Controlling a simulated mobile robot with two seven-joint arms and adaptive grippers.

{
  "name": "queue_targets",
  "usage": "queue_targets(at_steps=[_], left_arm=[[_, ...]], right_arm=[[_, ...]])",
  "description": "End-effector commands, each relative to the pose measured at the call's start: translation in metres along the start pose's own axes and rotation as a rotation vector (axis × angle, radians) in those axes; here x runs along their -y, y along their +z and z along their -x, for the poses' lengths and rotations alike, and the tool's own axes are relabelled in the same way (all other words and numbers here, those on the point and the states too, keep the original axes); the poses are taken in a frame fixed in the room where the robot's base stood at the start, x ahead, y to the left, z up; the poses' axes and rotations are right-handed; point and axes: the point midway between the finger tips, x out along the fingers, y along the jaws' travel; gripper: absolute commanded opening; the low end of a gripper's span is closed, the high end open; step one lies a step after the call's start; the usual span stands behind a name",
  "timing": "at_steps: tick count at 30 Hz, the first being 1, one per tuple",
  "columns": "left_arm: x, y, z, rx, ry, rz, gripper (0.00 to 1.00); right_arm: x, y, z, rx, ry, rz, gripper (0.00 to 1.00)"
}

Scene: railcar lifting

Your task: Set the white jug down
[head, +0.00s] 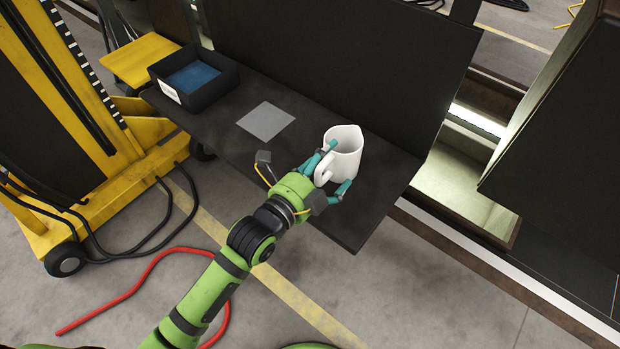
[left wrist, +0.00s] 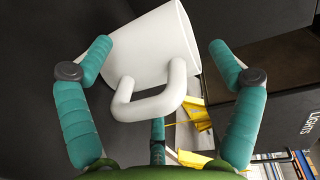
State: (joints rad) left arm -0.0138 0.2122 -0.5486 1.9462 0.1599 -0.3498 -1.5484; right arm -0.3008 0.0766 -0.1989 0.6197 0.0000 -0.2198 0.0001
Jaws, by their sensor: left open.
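The white jug (head: 346,150) stands upright on the dark bench top (head: 225,128), toward its right end. Its handle faces my left gripper (head: 338,167). The gripper is open, with its teal fingers spread on either side of the handle and lower body. A third finger shows below the handle. Whether any finger touches the jug is unclear. My right gripper is not in view.
A grey square plate (head: 265,121) lies on the bench left of the jug. A black bin (head: 205,93) with blue contents stands at the far left end. A dark upright panel (head: 350,65) backs the bench. A yellow lift (head: 85,120) stands at left; a red hose (head: 150,272) lies on the floor.

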Motion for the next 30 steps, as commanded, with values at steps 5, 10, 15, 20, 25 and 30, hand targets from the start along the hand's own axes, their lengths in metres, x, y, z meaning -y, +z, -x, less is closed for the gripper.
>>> queue_targets(at_steps=[5, 10, 15, 20, 25, 30], left_arm=[[-0.005, 0.0, 0.034, 0.0, 0.003, -0.002, 0.91], [-0.005, 0.0, 0.071, 0.0, 0.004, -0.003, 0.91], [-0.004, 0.0, 0.099, 0.001, 0.003, 0.0, 0.91], [-0.002, 0.0, 0.111, 0.0, 0.001, 0.0, 0.91], [-0.001, 0.0, 0.113, 0.0, 0.001, 0.0, 0.91], [-0.001, 0.0, 0.113, 0.0, 0.001, 0.0, 0.91]], right_arm=[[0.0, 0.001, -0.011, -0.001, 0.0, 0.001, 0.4], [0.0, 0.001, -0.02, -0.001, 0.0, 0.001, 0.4], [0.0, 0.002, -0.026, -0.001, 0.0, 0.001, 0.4], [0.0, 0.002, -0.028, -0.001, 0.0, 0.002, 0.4], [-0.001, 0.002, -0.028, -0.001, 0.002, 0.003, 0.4], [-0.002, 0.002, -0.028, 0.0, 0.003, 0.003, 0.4]])
